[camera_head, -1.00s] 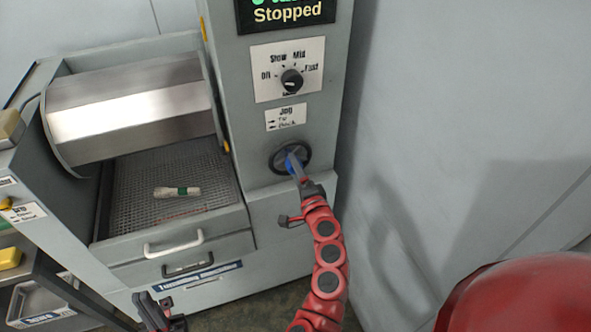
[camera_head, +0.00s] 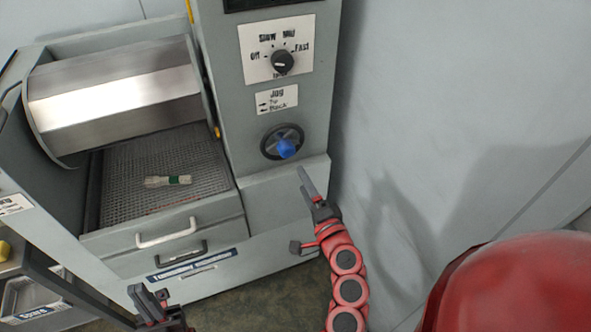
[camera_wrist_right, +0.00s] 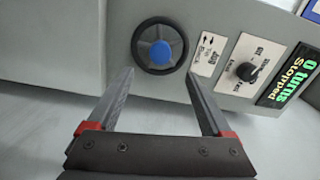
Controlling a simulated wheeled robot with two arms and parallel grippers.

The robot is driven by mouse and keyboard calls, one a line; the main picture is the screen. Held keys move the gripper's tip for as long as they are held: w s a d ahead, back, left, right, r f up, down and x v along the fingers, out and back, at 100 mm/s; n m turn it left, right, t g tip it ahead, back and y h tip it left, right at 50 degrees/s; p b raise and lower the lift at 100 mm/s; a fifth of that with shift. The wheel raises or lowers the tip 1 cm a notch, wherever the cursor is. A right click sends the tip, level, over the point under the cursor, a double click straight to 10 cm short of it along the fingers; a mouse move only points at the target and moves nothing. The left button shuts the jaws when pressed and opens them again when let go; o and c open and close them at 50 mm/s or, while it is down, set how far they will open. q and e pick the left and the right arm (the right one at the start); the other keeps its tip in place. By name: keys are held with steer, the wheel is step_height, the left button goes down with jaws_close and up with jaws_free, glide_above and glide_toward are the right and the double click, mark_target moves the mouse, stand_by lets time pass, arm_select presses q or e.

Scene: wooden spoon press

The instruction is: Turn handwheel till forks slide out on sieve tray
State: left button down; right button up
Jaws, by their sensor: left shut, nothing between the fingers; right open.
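The dark handwheel (camera_head: 272,137) with its blue knob (camera_head: 287,149) sits on the machine's column below the jog label (camera_head: 277,100). My right gripper (camera_head: 301,171) is open and empty, just below the wheel and apart from it. In the right wrist view, the handwheel (camera_wrist_right: 151,34) and blue knob (camera_wrist_right: 161,53) show beyond and between the open fingers (camera_wrist_right: 158,85). The sieve tray (camera_head: 126,188) lies under the shiny drum (camera_head: 115,100). A small pale bundle with a green band (camera_head: 168,181) lies on it. My left gripper (camera_head: 148,300) is shut and empty at the lower left.
A speed dial (camera_head: 283,62) is above the handwheel. The display in the right wrist view (camera_wrist_right: 292,75) reads "0 turns" and "Stopped". A shelf with a bin (camera_head: 40,300) stands at left.

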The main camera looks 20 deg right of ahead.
steer(key=shift+s+d+p, duration=0.1)
steer(key=shift+s+p, duration=1.6)
steer(key=shift+s, duration=1.2)
